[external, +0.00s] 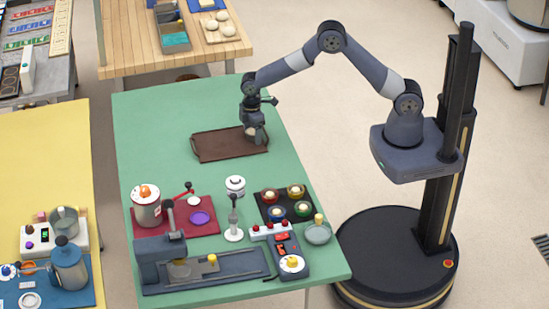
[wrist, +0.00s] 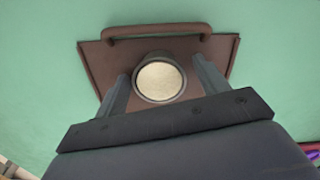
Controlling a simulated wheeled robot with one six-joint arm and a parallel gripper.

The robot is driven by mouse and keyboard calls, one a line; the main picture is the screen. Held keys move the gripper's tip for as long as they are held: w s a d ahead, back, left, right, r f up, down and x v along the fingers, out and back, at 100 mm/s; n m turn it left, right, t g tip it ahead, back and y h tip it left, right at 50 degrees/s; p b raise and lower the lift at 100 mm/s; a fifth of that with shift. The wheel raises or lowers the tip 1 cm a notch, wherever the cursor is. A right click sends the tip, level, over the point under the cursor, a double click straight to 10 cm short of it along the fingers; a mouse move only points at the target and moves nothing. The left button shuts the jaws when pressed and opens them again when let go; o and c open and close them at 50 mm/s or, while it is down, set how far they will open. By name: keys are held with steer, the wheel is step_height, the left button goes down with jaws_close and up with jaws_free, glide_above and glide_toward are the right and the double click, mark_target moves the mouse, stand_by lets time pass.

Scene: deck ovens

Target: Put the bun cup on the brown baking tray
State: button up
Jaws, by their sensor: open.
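The brown baking tray (external: 215,147) lies on the green table, and my gripper (external: 256,137) is low over its right end. In the wrist view the tray (wrist: 108,62) shows with a raised handle at its far edge. The bun cup (wrist: 160,82), a round dark-rimmed cup with a pale bun top, is between my two fingers and over the tray. My gripper (wrist: 162,88) is open, with a finger on each side of the cup. The cup looks upright. Its base is hidden, so I cannot tell for certain whether it rests on the tray.
A dark mat (external: 261,214) at the table's right front holds several coloured cups with pale tops. A red mat (external: 178,229) with a pot, a white stand (external: 234,222) and a press (external: 160,262) fill the front. Green table around the tray is clear.

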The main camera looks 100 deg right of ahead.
mark_target(252, 130)
step_height(252, 130, up, 12)
steer(key=b, duration=0.1)
steer(key=shift+r, duration=0.15)
stand_by(0.4)
step_height(252, 130, down, 12)
steer(key=shift+r+p, duration=0.2)
steer(key=shift+p, duration=0.45)
steer(key=shift+f, duration=0.1)
steer(key=shift+r+b, duration=0.3)
steer(key=shift+r, duration=1.45)
steer(key=shift+f, duration=0.1)
